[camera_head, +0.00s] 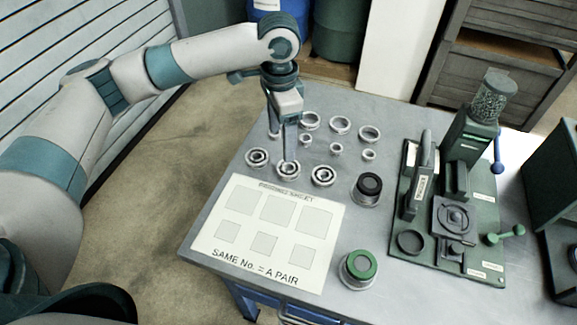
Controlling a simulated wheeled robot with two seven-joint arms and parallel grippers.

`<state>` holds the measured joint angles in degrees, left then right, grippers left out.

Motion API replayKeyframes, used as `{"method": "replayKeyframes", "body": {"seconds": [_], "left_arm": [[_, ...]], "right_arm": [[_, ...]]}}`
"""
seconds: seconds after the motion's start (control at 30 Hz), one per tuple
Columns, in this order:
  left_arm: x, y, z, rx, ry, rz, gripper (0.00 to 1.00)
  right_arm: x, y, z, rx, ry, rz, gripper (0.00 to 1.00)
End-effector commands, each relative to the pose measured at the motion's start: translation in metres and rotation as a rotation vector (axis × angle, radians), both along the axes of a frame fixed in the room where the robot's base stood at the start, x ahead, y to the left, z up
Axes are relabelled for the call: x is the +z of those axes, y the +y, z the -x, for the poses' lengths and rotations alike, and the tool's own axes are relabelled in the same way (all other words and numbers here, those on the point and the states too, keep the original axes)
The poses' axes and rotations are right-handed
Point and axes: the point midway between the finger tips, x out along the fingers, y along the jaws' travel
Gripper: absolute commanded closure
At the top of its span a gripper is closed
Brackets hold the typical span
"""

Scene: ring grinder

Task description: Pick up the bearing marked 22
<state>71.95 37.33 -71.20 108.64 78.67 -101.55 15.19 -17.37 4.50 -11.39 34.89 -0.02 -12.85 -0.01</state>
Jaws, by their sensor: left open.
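Three dark-centred bearings lie in a front row on the grey table: a left one (257,157), a middle one (288,171) and a right one (323,176). Their markings are too small to read, so I cannot tell which is marked 22. My left gripper (281,148) points down over the row, open, with nothing seen between its fingers. One fingertip overlaps the middle bearing in the picture; I cannot tell whether it touches. My right gripper is not in view.
Behind lie larger rings (340,125) and smaller rings (336,149). A white sheet (232,258) with outlined squares lies in front. A black-topped cup (368,188) and a green-topped cup (358,268) stand to the right, beside a green grinder fixture (478,255).

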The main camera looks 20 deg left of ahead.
Motion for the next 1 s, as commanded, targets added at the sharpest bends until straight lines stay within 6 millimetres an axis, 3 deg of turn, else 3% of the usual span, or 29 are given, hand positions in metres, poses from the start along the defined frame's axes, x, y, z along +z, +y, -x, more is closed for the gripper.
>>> {"method": "replayKeyframes", "body": {"seconds": [0.3, 0.77, 1.0], "left_arm": [[-0.042, 0.0, 0.0, 0.0, 0.001, 0.0, 0.3], [-0.047, -0.001, 0.0, 0.0, 0.001, -0.001, 0.3], [-0.065, -0.012, -0.002, 0.0, 0.003, -0.002, 0.3]], "right_arm": [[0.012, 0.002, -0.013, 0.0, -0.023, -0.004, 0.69], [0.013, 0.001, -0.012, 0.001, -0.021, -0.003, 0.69], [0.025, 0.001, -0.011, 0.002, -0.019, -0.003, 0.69]]}}
